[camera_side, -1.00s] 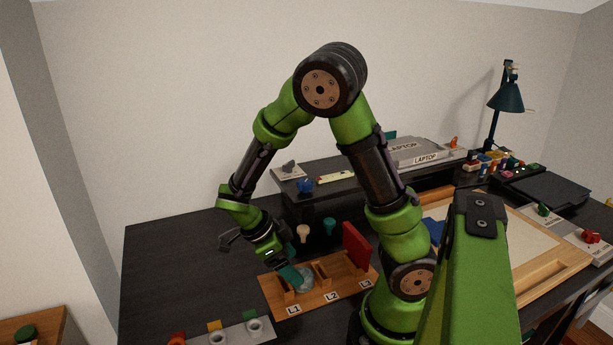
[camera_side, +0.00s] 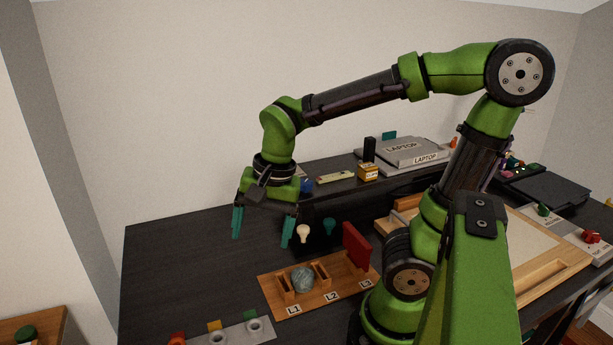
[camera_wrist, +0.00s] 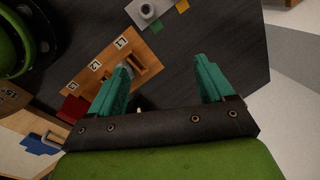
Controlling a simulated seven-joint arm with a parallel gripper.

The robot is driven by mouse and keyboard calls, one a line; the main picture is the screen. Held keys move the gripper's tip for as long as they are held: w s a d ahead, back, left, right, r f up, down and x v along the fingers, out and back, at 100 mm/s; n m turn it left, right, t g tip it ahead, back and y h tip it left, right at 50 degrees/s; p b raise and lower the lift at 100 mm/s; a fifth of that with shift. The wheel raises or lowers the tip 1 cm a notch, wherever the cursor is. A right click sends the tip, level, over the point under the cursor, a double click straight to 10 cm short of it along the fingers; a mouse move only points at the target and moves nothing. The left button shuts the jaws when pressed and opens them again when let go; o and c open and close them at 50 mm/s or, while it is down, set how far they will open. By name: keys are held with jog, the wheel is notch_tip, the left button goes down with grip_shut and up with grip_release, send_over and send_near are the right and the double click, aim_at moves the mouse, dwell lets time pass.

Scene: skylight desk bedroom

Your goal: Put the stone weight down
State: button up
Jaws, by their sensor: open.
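The stone weight (camera_side: 302,279), a rounded grey-blue stone, rests on the wooden board (camera_side: 341,293) between two low wooden dividers, in the place behind the L1 label. My gripper (camera_side: 262,238) is open and empty, fingers pointing down, above the desk to the back left of the stone and apart from it. In the wrist view my gripper (camera_wrist: 165,63) shows both teal fingers spread with nothing between them.
A red upright block (camera_side: 356,247) stands at the board's right end. Bulb-shaped pieces, cream (camera_side: 304,233) and teal (camera_side: 329,226), are behind the board. A grey holder strip (camera_side: 236,332) lies at the front left. The desk's left side (camera_side: 175,258) is clear.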

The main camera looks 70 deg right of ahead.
jog(key=r+n+t, duration=0.1)
jog(key=n, duration=0.2)
jog(key=s+a+r+n+t, duration=0.1)
jog(key=r+n+t, duration=0.1)
jog(key=n, duration=0.1)
jog(key=a+r+n+t, duration=0.1)
jog(key=r+n+t, duration=0.1)
jog(key=n, duration=0.1)
jog(key=shift+s+r+n+y, duration=0.1)
jog(key=shift+s+n+y, duration=0.2)
jog(key=shift+s+n, duration=0.1)
jog(key=shift+o, duration=1.8)
jog(key=shift+d, duration=0.25)
jog(key=w+d+r+m+g+h, duration=0.1)
jog(key=w+d+r+m+h, duration=0.15)
jog(key=d, duration=1.05)
jog(key=w+d+r+m+g+h, duration=0.15)
jog(key=w+d, duration=0.25)
jog(key=d, duration=0.8)
jog(key=w+d+r+m+g+h, duration=0.15)
jog(key=w+d, duration=0.25)
jog(key=d, duration=0.9)
jog(key=a+x, duration=0.1)
jog(key=x, duration=0.9)
jog(key=shift+s+f, duration=0.2)
jog(key=shift+f, duration=0.2)
